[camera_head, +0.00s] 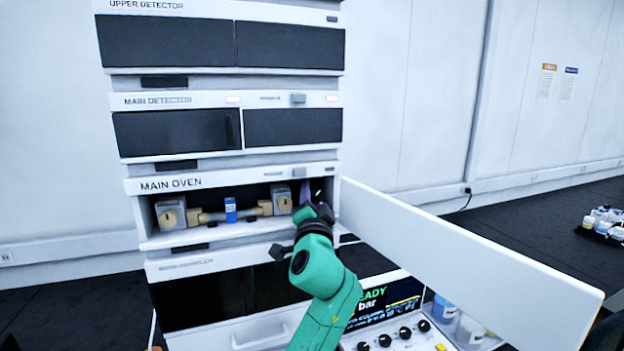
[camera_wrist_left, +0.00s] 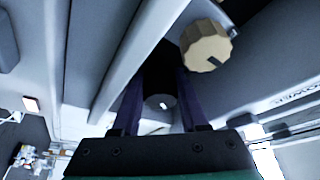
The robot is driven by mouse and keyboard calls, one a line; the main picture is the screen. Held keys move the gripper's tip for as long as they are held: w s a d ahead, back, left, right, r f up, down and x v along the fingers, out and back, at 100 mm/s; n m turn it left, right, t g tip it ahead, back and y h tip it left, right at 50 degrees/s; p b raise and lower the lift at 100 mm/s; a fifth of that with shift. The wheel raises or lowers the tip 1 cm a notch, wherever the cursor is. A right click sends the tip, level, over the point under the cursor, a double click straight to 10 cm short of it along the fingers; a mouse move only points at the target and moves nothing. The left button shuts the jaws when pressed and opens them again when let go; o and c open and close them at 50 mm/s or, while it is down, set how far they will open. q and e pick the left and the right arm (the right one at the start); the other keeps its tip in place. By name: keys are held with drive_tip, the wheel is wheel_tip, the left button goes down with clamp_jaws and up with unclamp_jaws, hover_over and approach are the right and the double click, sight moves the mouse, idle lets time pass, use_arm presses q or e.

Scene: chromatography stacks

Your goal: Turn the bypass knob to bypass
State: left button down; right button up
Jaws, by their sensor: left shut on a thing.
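The main oven (camera_head: 200,181) stands open in the stack, with its white door swung out to the right. My left gripper (camera_head: 307,192) reaches into the right end of the oven opening. In the left wrist view its two purple fingers (camera_wrist_left: 159,92) are on either side of a dark round knob (camera_wrist_left: 158,103) with a short white mark, and are shut on it. This appears to be the bypass knob; its label is not visible. In the head view the gripper and arm largely hide it. My right gripper is in neither view.
Inside the oven, a left tan knob (camera_head: 170,217) and a right tan knob (camera_head: 283,204) flank a blue-labelled column (camera_head: 231,210). A control panel (camera_head: 400,335) lies below my arm.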

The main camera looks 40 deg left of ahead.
use_arm(q)
drive_tip(key=m+p, duration=0.1)
drive_tip(key=m+h+p, duration=0.1)
drive_tip(key=m+p, duration=0.1)
drive_tip(key=shift+r+h, duration=0.3)
drive_tip(key=m+h+p, duration=0.1)
drive_tip(key=m+p, duration=0.1)
drive_tip(key=m, duration=0.1)
drive_tip(key=shift+f, duration=0.15)
drive_tip(key=m+g, duration=0.1)
drive_tip(key=m, duration=0.1)
drive_tip(key=m+g+h, duration=0.1)
drive_tip(key=m, duration=0.1)
drive_tip(key=shift+f+m, duration=0.15)
drive_tip(key=shift+m, duration=0.15)
drive_tip(key=c, duration=0.7)
unclamp_jaws()
